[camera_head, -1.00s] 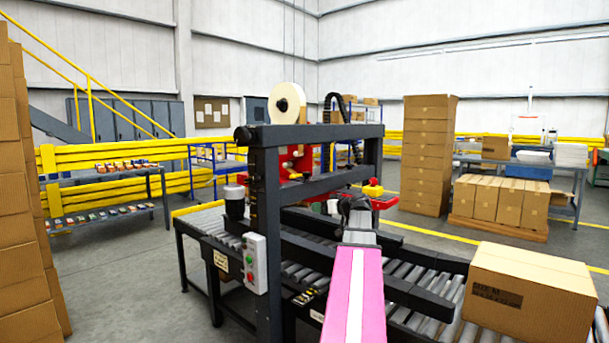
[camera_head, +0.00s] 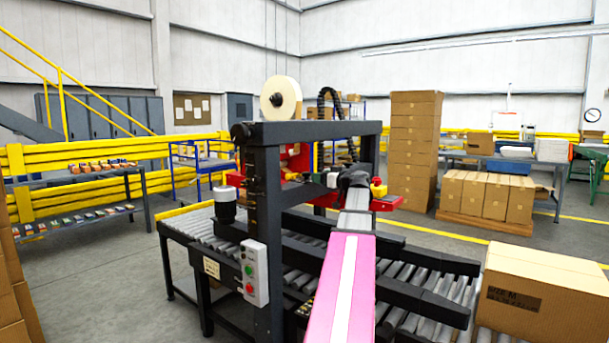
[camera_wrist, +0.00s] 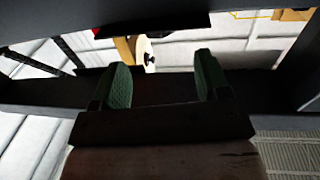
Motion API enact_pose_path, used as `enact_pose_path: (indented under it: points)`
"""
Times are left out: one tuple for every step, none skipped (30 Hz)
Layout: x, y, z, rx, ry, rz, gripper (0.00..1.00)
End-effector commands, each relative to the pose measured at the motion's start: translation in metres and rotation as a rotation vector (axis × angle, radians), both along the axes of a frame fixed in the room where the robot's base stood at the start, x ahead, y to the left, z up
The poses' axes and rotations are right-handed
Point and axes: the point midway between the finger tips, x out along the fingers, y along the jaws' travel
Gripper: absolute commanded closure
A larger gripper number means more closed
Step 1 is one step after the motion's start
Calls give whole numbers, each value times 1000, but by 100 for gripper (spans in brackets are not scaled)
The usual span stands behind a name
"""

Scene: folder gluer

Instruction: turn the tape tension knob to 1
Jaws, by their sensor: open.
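The tape machine's dark frame (camera_head: 325,132) stands over the roller conveyor, with a cream tape roll (camera_head: 281,98) on top. A small dark hub knob (camera_head: 276,100) sits at the roll's centre; I cannot tell whether it is the tape tension knob, and no number is readable. The roll (camera_wrist: 141,50) and its hub (camera_wrist: 151,58) also show in the wrist view, beyond the fingers. My gripper (camera_wrist: 163,82) is open and empty, with green finger pads apart. In the head view, my gripper end is dark and near the frame's right part, below the crossbeam.
A control box (camera_head: 255,270) with green and red buttons hangs on the near post. A carton (camera_head: 540,295) sits on the conveyor at right. Open floor lies to the left.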

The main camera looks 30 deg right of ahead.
Motion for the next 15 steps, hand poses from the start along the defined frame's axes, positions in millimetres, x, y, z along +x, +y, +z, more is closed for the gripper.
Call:
enact_pose_path:
  points:
    - [10,1,0,1,0,2,31]
    - [15,2,0,1,0,1,31]
    - [23,4,0,1,0,1,31]
    - [29,6,0,1,0,2,31]
    - [34,7,0,1,0,2,31]
    - [41,9,0,1,0,2,31]
    - [46,10,0,1,0,1,31]
    - [51,12,0,1,0,1,31]
    - [57,14,0,1,1,2,31]
    - [61,15,0,1,1,2,31]
    - [65,16,0,1,1,1,31]
    - [70,17,0,1,1,0,31]
    - [73,18,0,1,1,0,31]
    - [76,19,0,1,1,0,31]
    - [79,20,0,1,1,0,31]
